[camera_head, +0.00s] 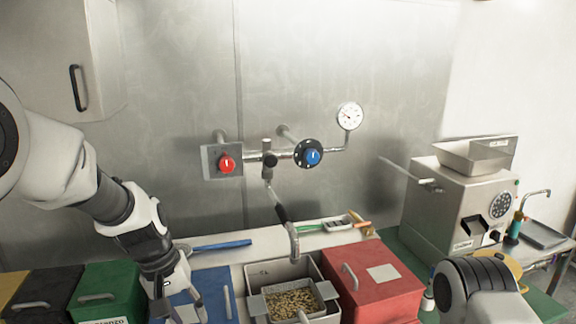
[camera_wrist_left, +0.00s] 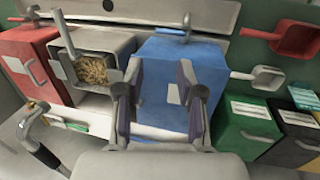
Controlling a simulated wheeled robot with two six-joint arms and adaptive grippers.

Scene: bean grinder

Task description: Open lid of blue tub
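The blue tub (camera_head: 215,284) stands at the bottom left of centre in the head view, with its lid down. Its lid carries a pale bar handle (camera_head: 227,301) on the right side. My left gripper (camera_head: 178,306) hangs over the tub with its fingers pointing down. In the left wrist view the blue tub (camera_wrist_left: 190,60) lies beyond my two fingers (camera_wrist_left: 160,100), which are spread apart with nothing between them. A pale label on the lid shows between the fingers. My right arm shows at the bottom right of the head view; its gripper is out of frame.
A grey bin of beans (camera_head: 288,275) with a scoop stands right of the blue tub, then a red tub (camera_head: 372,285). A green tub (camera_head: 110,285) is on the left. A tap spout (camera_head: 293,240) hangs above the bean bin. A grinder (camera_head: 460,205) stands at right.

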